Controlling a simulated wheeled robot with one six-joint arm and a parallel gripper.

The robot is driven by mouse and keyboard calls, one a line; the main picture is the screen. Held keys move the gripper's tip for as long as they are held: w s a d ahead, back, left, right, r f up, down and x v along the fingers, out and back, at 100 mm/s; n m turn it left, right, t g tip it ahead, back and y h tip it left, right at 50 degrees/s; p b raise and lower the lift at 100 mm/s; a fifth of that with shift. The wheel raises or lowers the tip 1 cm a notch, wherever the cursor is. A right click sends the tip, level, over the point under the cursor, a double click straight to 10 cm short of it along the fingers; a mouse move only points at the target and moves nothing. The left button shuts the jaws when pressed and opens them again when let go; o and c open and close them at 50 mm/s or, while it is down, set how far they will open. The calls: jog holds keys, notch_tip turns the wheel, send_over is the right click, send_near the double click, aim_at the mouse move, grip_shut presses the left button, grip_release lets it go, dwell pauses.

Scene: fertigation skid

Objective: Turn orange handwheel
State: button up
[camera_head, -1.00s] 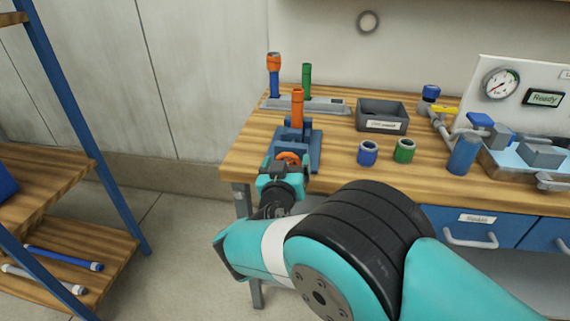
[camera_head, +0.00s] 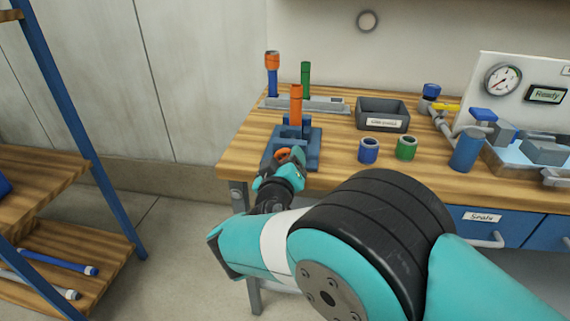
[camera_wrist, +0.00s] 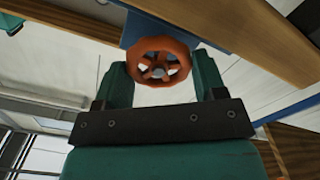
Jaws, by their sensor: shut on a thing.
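The orange handwheel (camera_wrist: 158,62) is a small spoked wheel on the front of a blue vise (camera_head: 292,147) at the bench's near left edge. It also shows in the head view (camera_head: 284,154), partly hidden by my gripper. My gripper (camera_wrist: 157,70) has its two teal fingers on opposite sides of the wheel's rim and is shut on it. In the head view, my gripper (camera_head: 283,166) is tilted at the front of the vise. An orange tube (camera_head: 296,106) stands upright in the vise.
A grey rack (camera_head: 310,105) behind the vise holds a blue-orange tube and a green tube. A blue-framed shelf (camera_head: 75,110) stands at left.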

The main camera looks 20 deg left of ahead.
jog(key=o, duration=0.9)
jog(key=shift+d, duration=0.1)
jog(key=shift+m, duration=0.3)
